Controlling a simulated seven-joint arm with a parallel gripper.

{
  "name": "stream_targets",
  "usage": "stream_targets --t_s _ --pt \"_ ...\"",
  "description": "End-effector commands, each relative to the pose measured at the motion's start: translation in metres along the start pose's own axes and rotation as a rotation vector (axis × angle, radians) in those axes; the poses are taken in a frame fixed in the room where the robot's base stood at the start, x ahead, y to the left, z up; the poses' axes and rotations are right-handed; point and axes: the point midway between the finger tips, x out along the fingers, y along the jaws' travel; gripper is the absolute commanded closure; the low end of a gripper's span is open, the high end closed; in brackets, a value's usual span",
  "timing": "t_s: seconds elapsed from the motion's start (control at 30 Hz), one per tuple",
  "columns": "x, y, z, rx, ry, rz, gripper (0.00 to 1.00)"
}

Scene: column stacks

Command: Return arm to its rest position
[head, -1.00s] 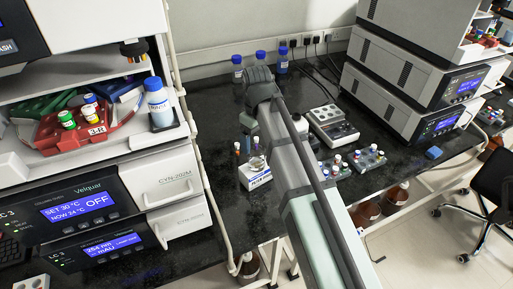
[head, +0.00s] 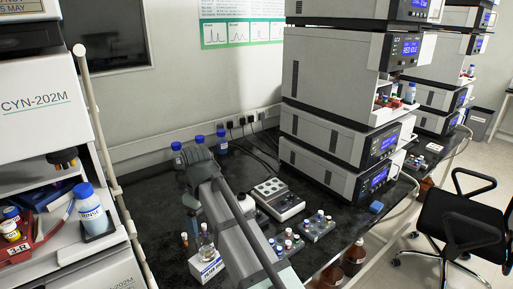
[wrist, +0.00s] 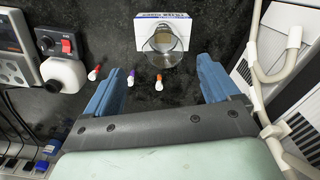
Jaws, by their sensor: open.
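My arm (head: 235,235) reaches out over the black bench in the head view, with its end (head: 198,165) near the blue-capped bottles at the back. My gripper (wrist: 164,85) shows in the wrist view with its two blue fingers wide apart. Nothing is held between them. A clear glass vessel (wrist: 160,45) stands by a white labelled box (wrist: 163,20) ahead of the fingers, apart from them. The box also shows left of my arm in the head view (head: 207,266). The fingertips are hidden in the head view.
Small vials with red (wrist: 94,73), purple (wrist: 131,78) and orange (wrist: 159,82) caps stand near the fingers. Capped vials in grey racks (head: 318,227) and a grey-white device (head: 277,198) lie right of my arm. Stacked instruments (head: 335,150) stand behind; a shelf unit (head: 40,120) stands left.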

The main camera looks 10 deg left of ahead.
Motion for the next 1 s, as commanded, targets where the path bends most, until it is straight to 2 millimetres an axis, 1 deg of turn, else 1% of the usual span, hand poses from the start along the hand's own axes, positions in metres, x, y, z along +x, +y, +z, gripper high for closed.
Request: stream_targets --t_s 0.17,0.27,0.3,0.37,0.4,0.47,0.5,0.57,0.6,0.77,0.8,0.87,0.9,0.97,1.0 --pt "0.024 0.036 0.035 0.065 -0.010 0.001 0.11" --pt "0.043 0.063 0.066 0.119 -0.018 0.002 0.11" --pt "0.050 0.074 0.079 0.141 -0.021 0.003 0.11" --pt "0.061 0.089 0.098 0.173 -0.026 0.003 0.11" --pt "0.068 0.099 0.111 0.194 -0.029 0.004 0.11" --pt "0.078 0.112 0.132 0.225 -0.033 0.005 0.11" --pt "0.086 0.121 0.146 0.247 -0.037 0.005 0.11" --pt "0.096 0.132 0.167 0.279 -0.042 0.005 0.11" --pt "0.103 0.140 0.181 0.300 -0.045 0.005 0.11" --pt "0.129 0.163 0.239 0.383 -0.057 0.003 0.11" --pt "0.135 0.168 0.254 0.404 -0.061 0.003 0.11" --pt "0.144 0.174 0.276 0.435 -0.066 0.001 0.11" --pt "0.151 0.177 0.291 0.456 -0.069 0.001 0.11" --pt "0.160 0.181 0.313 0.488 -0.074 -0.001 0.11" --pt "0.167 0.183 0.327 0.508 -0.079 -0.004 0.11"
